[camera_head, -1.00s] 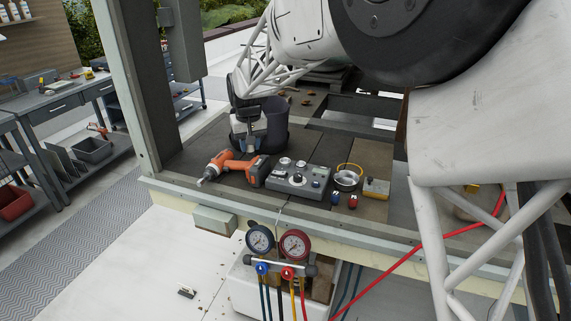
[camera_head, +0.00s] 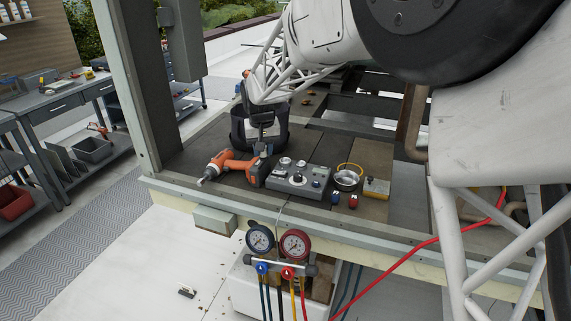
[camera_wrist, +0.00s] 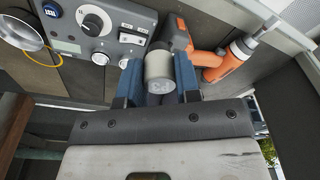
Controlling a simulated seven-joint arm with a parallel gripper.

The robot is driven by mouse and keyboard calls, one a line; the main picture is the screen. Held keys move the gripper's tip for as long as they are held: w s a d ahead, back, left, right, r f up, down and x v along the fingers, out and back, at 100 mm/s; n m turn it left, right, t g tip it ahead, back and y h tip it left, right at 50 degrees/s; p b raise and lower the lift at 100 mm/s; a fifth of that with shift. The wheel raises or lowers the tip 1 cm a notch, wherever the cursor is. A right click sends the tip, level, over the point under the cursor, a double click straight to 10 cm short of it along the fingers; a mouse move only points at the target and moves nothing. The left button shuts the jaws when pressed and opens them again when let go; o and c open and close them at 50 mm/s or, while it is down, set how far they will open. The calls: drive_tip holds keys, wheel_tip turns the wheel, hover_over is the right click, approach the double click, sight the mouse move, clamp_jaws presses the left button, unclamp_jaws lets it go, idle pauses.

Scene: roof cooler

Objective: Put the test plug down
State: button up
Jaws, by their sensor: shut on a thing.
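The test plug, a short grey cylinder (camera_wrist: 159,70), sits between the blue fingers of my gripper (camera_wrist: 159,84) in the wrist view. The gripper is shut on it. In the head view my gripper (camera_head: 262,150) points down in front of the dark bucket, just behind the drill's battery end and the grey test box (camera_head: 298,178). The plug is too small and covered to make out clearly there. In the wrist view the test box (camera_wrist: 90,28) is at upper left and the drill is at upper right. I cannot tell whether the plug touches the boards.
An orange drill (camera_head: 232,166) lies left of the test box. A dark bucket (camera_head: 278,133) stands behind my gripper. A round metal dish (camera_head: 346,180), a yellow-topped block (camera_head: 376,188) and small red and blue pieces lie to the right. Gauges (camera_head: 277,241) hang below the ledge.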

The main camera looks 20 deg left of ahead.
drive_tip(key=w+d+f+m, duration=0.1)
drive_tip(key=d+f+m, duration=0.3)
drive_tip(key=d, duration=0.6)
drive_tip(key=shift+f+h, duration=0.25)
drive_tip(key=shift+h, duration=0.05)
drive_tip(key=shift+w, duration=0.2)
drive_tip(key=w+a, duration=0.2)
drive_tip(key=w, duration=0.2)
drive_tip(key=w+a+f, duration=0.1)
drive_tip(key=w+a, duration=0.2)
drive_tip(key=w, duration=0.2)
drive_tip(key=w+a, duration=0.3)
drive_tip(key=w, duration=0.1)
drive_tip(key=shift+w+a+f, duration=0.15)
drive_tip(key=shift+w+f, duration=0.05)
drive_tip(key=shift+f, duration=0.1)
drive_tip(key=shift+f, duration=1.75)
drive_tip(key=shift+f, duration=0.3)
drive_tip(key=o, duration=0.9)
